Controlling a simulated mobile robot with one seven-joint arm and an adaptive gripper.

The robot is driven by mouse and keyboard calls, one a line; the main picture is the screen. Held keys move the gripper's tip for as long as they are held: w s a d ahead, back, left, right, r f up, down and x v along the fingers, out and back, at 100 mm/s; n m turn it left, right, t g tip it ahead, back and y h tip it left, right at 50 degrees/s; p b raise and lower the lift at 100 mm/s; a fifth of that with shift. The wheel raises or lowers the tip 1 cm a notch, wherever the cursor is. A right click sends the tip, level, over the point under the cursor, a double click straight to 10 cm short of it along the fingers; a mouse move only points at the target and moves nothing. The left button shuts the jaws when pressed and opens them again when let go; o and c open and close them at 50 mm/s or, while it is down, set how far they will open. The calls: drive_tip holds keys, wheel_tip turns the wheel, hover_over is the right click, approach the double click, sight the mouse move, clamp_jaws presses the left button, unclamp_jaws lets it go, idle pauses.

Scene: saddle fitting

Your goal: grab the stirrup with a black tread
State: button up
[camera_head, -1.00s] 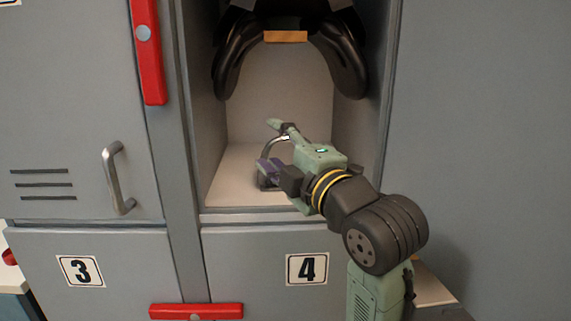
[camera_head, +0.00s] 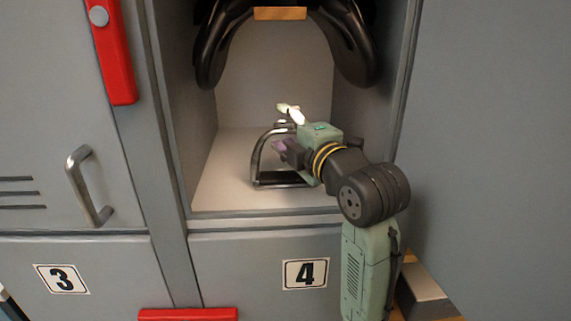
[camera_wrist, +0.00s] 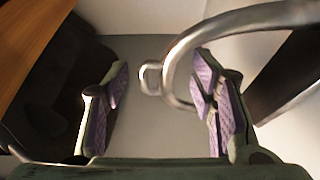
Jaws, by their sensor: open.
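The stirrup (camera_head: 257,158) stands upright on the floor of the open compartment, a metal arch with a dark tread (camera_head: 282,179) at its bottom. My gripper (camera_head: 285,130) is at the upper right part of the arch and hides some of it. In the wrist view, my gripper (camera_wrist: 160,92) is open, its purple-padded fingers apart. The stirrup's small top loop (camera_wrist: 150,78) shows in the gap between the fingers, and its curved bar (camera_wrist: 205,35) passes beside the right finger. I cannot tell whether they touch.
A dark saddle (camera_head: 345,50) hangs above in the compartment, its flaps on both sides. The compartment walls are close on left and right. Locker doors with a handle (camera_head: 88,186) and red bars (camera_head: 110,50) surround the opening. The floor left of the stirrup is clear.

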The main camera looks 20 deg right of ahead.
drive_tip(key=shift+w, duration=0.3)
drive_tip(key=shift+c, duration=0.4)
clamp_jaws()
idle(0.5)
